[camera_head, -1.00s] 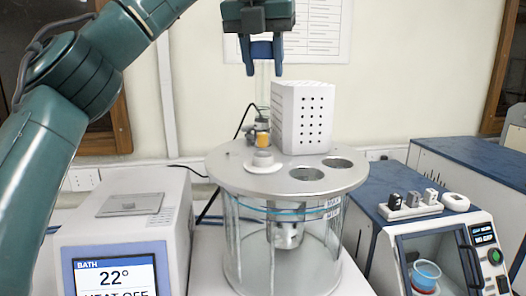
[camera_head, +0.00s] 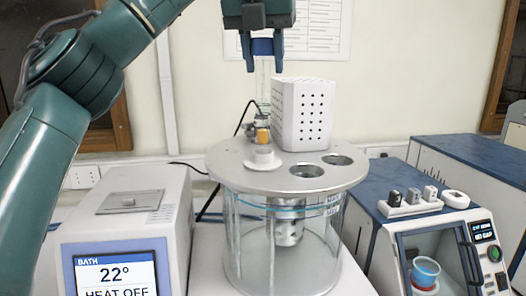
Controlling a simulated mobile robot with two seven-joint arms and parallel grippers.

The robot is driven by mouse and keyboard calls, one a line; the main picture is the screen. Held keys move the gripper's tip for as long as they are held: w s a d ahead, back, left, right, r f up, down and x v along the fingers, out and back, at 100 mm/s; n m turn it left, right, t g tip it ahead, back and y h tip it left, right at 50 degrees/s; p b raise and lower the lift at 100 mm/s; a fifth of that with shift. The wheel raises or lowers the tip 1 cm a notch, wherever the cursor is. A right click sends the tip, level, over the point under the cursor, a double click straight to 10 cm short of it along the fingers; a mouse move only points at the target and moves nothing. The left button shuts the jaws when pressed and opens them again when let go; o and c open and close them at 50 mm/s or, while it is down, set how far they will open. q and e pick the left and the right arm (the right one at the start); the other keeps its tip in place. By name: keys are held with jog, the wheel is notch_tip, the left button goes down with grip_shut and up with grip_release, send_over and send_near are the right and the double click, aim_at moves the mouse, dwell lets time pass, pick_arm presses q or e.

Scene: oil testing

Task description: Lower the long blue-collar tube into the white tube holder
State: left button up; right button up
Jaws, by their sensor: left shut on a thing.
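My left gripper (camera_head: 263,64) is high above the bath, pointing down, shut on the blue collar (camera_head: 262,46) of the long tube. The clear glass of the tube (camera_head: 263,88) hangs upright below the fingers and is faint against the wall. The white tube holder (camera_head: 263,159) is a small round piece on the bath's grey lid, almost straight below the tube. The tube's lower end is hard to make out near the orange-yellow part behind the holder, so I cannot tell its gap to the holder. My right gripper is out of view.
A white perforated box (camera_head: 303,115) stands on the lid (camera_head: 235,170) close to the right of the tube. Two round holes (camera_head: 306,171) are open at the lid's right. A bath controller (camera_head: 122,230) stands left, and a blue-topped device (camera_head: 440,240) right.

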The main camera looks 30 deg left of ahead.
aim_at(263, 100)
pick_arm(q)
jog(key=shift+f, duration=0.1)
jog(key=shift+f+b, duration=0.55)
jog(key=shift+f, duration=0.1)
jog(key=shift+f+b, duration=0.6)
jog(key=shift+f, duration=0.2)
jog(key=shift+f, duration=0.1)
jog(key=shift+f+b, duration=0.85)
jog(key=shift+s+f+b, duration=0.15)
jog(key=shift+f+b, duration=0.8)
jog(key=shift+f, duration=0.35)
